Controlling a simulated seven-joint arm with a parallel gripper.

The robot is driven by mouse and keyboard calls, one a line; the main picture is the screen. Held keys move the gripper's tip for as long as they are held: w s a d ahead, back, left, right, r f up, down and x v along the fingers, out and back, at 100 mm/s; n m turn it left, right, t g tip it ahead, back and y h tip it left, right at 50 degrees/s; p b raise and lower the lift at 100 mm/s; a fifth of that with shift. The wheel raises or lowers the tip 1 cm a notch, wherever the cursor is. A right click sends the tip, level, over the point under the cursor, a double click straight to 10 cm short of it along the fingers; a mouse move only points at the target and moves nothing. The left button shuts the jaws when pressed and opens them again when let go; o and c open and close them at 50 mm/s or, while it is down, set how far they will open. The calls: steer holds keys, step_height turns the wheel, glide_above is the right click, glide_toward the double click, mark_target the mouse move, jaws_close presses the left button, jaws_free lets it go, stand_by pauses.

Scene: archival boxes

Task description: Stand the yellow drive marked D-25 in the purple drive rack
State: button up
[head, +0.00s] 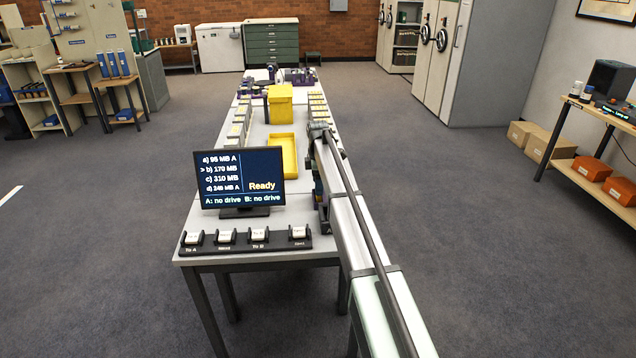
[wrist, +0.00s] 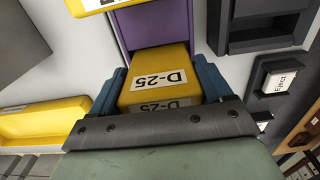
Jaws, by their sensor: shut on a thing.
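The yellow drive (wrist: 160,65) fills the middle of the wrist view, with a white label reading D-25 upside down. My gripper (wrist: 160,85) is shut on it, with one blue finger against each side. The purple drive rack (wrist: 150,28) shows just beyond the far end of the drive. I cannot tell whether the drive is inside the rack or only in front of it.
A yellow tray (head: 283,155) lies on the long table. A taller yellow box (head: 280,103) stands behind it. The monitor (head: 240,178) and a button strip (head: 245,240) occupy the near end. A dark bay (wrist: 262,22) and the Eject button (wrist: 278,84) lie right of the drive.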

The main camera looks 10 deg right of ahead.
steer(key=shift+f, duration=0.2)
steer(key=o, duration=1.1)
step_height(320, 180, up, 14)
steer(key=shift+f, duration=0.1)
